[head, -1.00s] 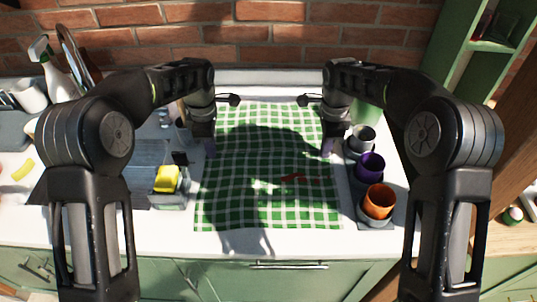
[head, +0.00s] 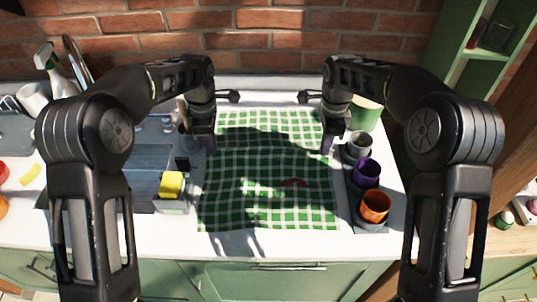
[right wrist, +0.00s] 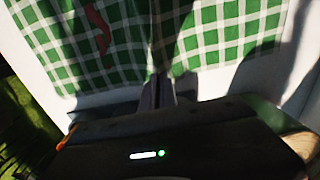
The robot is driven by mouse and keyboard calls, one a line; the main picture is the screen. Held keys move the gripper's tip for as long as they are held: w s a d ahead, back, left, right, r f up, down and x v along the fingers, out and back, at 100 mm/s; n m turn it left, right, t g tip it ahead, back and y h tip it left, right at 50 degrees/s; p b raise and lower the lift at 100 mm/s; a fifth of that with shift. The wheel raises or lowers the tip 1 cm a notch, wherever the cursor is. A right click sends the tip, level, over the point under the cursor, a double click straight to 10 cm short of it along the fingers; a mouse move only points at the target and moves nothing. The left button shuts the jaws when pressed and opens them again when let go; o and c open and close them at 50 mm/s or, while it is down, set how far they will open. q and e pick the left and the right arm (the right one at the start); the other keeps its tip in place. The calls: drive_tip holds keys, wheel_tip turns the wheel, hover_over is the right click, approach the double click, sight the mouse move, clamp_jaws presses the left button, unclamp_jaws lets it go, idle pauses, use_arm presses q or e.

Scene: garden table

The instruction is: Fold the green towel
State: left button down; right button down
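The green-and-white checked towel (head: 265,210) lies spread on the white counter, its near edge close to the counter's front. A crease or raised line runs across it between my two grippers, with a shaded strip beyond it. A red mark shows on its near half. My left gripper (head: 211,147) is at the towel's left side and appears shut on it, though its fingertips are small and dark here. My right gripper (head: 326,147) is at the right side. In the right wrist view, its fingers (right wrist: 157,92) are close together at the towel's edge (right wrist: 120,50), where the cloth creases.
A tray with an orange cup (head: 375,207), a purple cup (head: 367,173) and a grey cup (head: 358,145) stands right of the towel. A sink (head: 145,160) with a yellow sponge (head: 171,185) lies left. A green pot (head: 367,115) and brick wall (head: 270,45) are behind.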

use_arm(q)
drive_tip(key=shift+r, duration=0.4)
use_arm(e)
drive_tip(key=shift+r, duration=0.4)
use_arm(q)
drive_tip(key=shift+c, duration=1.4)
unclamp_jaws()
use_arm(e)
drive_tip(key=shift+r+p, duration=0.75)
drive_tip(key=shift+p, duration=0.15)
drive_tip(key=shift+f, duration=0.15)
use_arm(q)
drive_tip(key=shift+r, duration=2.7)
